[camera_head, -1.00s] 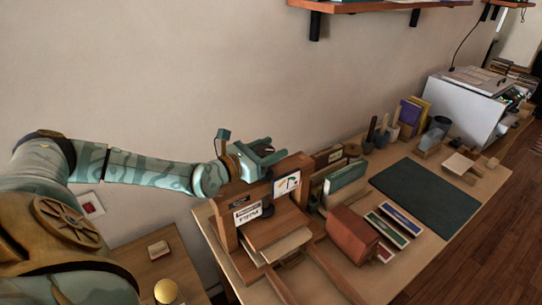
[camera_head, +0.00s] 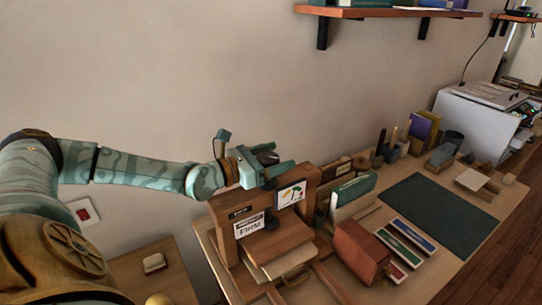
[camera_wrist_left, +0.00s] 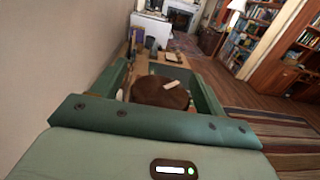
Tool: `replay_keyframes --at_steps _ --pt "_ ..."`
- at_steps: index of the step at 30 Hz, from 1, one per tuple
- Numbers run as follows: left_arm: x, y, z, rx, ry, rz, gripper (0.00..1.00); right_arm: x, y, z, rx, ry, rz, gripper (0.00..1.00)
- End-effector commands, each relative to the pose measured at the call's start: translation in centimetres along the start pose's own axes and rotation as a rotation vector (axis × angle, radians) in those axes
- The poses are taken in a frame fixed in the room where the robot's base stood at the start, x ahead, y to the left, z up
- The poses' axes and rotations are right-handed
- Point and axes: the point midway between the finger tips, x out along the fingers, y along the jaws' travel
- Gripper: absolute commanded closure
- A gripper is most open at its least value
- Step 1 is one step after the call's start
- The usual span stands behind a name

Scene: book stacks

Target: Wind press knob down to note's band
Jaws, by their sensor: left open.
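The wooden book press (camera_head: 313,190) stands at the near left end of the desk, with a pale block under its board. Its dark round knob (camera_head: 268,158) is at the top; the left wrist view shows it as a brown disc (camera_wrist_left: 160,95) with a pale mark. My left gripper (camera_head: 277,166) is open at the knob, one finger on each side; contact cannot be told. A note reading "FIRM" (camera_head: 250,227) is on the press front. A picture card with coloured marks (camera_head: 291,194) is to its right. The note's band cannot be made out. My right gripper is out of view.
A wall shelf (camera_head: 390,12) hangs above. The mat is clear.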

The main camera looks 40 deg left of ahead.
Motion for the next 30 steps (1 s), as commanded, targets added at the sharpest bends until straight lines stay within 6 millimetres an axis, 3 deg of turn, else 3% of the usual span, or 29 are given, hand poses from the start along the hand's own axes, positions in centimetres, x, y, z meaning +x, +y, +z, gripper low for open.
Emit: replay_keyframes --at_steps 5,15,21,30 --pt "-1.5 0.0 -0.1 0.002 0.005 0.001 0.27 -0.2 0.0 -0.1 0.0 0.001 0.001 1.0" --pt "-10.3 0.0 0.2 0.002 0.006 0.001 0.27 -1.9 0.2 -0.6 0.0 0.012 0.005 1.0" --pt "-14.4 0.1 0.2 0.0 0.003 0.001 0.27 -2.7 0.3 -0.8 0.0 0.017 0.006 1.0" --pt "-16.4 0.0 0.0 0.0 0.0 0.0 0.27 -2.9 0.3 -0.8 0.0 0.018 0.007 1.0"
